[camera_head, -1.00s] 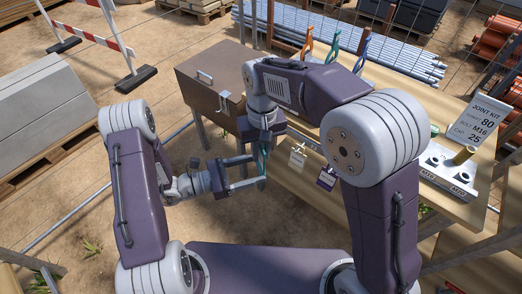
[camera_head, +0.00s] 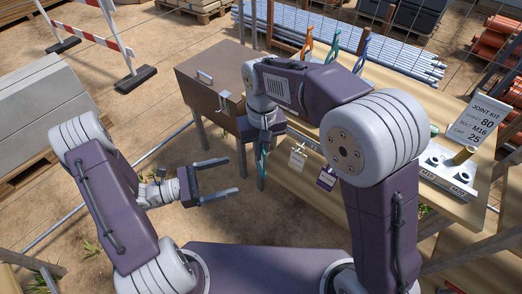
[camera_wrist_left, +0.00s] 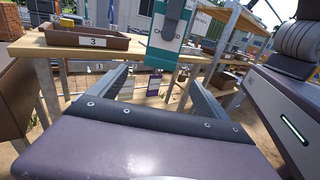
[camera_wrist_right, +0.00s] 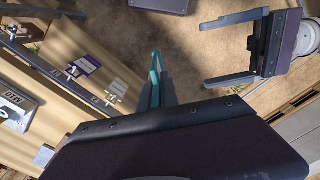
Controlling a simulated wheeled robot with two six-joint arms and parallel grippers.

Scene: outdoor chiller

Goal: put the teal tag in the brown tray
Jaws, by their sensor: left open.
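The teal tag (camera_head: 264,158) hangs from my right gripper (camera_head: 262,137), which is shut on it. In the left wrist view the teal tag (camera_wrist_left: 167,38) shows a white face with partly covered lettering. In the right wrist view its teal edge (camera_wrist_right: 155,68) sticks out between the closed fingers. My left gripper (camera_head: 228,177) is open and empty, to the left of and apart from the tag. The brown tray (camera_wrist_left: 60,40), with a label reading 3, sits on the wooden bench in the left wrist view. I cannot make it out in the head view, where my right arm covers much of the bench.
A white tag (camera_head: 298,157) and a purple tag (camera_head: 326,178) hang along the bench front. Orange, teal and blue clips (camera_head: 362,55) stand at the back. A brown lidded box (camera_head: 205,85) is at left. A joint kit sign (camera_head: 481,122) and metal block stand at right.

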